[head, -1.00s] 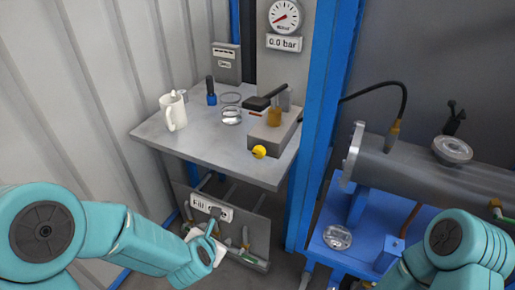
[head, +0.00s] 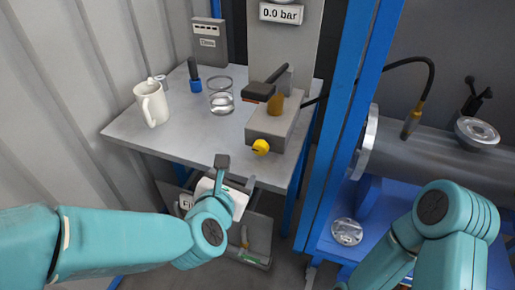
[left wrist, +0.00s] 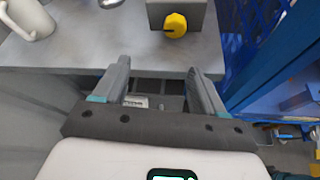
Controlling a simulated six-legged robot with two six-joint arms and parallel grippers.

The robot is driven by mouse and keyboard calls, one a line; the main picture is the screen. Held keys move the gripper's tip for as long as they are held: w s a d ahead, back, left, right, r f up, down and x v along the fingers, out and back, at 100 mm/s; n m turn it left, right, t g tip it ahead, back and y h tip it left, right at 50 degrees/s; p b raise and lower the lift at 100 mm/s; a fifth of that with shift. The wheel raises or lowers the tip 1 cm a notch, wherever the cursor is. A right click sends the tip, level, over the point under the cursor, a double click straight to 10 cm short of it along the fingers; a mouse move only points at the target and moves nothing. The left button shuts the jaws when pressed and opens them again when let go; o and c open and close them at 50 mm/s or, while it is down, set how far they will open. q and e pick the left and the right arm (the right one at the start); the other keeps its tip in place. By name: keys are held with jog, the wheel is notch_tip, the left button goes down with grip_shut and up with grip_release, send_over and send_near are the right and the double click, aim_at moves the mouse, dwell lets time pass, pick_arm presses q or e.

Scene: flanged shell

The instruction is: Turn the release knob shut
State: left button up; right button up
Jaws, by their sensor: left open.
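The yellow release knob (head: 260,147) sits on the front face of a grey block (head: 272,128) near the table's front right edge. In the left wrist view the knob (left wrist: 175,25) is at the top, with a dark mark on its left side. My left gripper (head: 236,173) is open and empty at the table's front edge, in front of the knob and lower in the picture. In the left wrist view its two fingers (left wrist: 158,70) are spread below the knob, apart from it. My right arm shows at the lower right, but its gripper is not visible.
A dark-handled lever (head: 262,90) rises above the block. A blue post (head: 340,120) stands right of the table. A display (head: 281,13) reads 0.0 bar.

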pick_arm(q)
jog(key=s+d+r, duration=0.1)
jog(key=s+d, duration=0.1)
send_near(260, 149)
jog(key=shift+m+h, duration=0.3)
jog(key=shift+h, duration=0.1)
jog(key=x, duration=0.9)
jog(key=shift+w+a+f, duration=0.15)
jog(key=shift+w+a, duration=0.05)
jog(key=shift+a, duration=0.05)
